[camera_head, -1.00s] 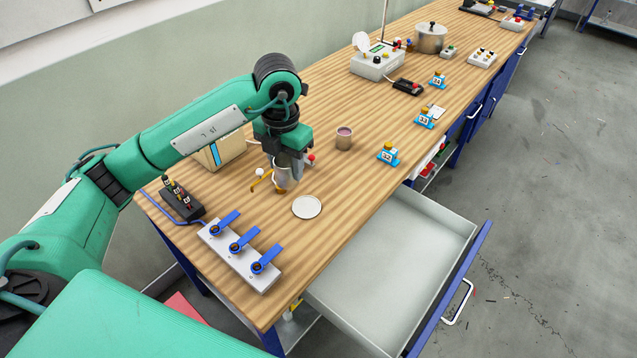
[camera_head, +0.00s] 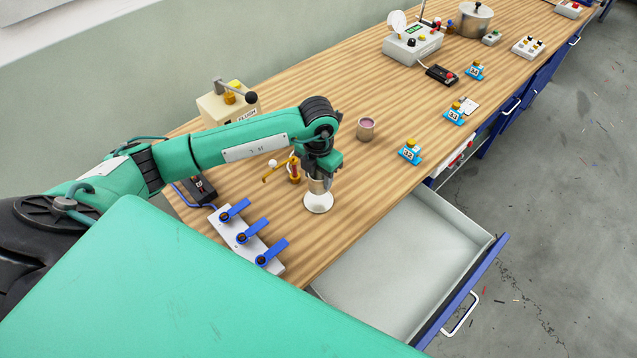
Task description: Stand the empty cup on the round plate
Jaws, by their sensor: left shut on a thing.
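The round plate (camera_head: 319,206) is a small white disc on the wooden bench, close to the row of blue levers. My left gripper (camera_head: 320,172) points down right above the plate and is shut on the empty cup (camera_head: 318,186), a small greyish cup that looks upright. The cup's lower end shows against the plate; I cannot tell whether it touches. The gripper hides its upper part. A second cup (camera_head: 366,129), with pinkish contents, stands apart on the bench behind. My right gripper is not in view.
A red-and-yellow fixture with a white ball (camera_head: 273,163) stands close left of the gripper. A white block with blue levers (camera_head: 245,238) is at front left. An open drawer (camera_head: 400,262) sticks out at front right. Blue numbered blocks (camera_head: 410,151) line the right edge.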

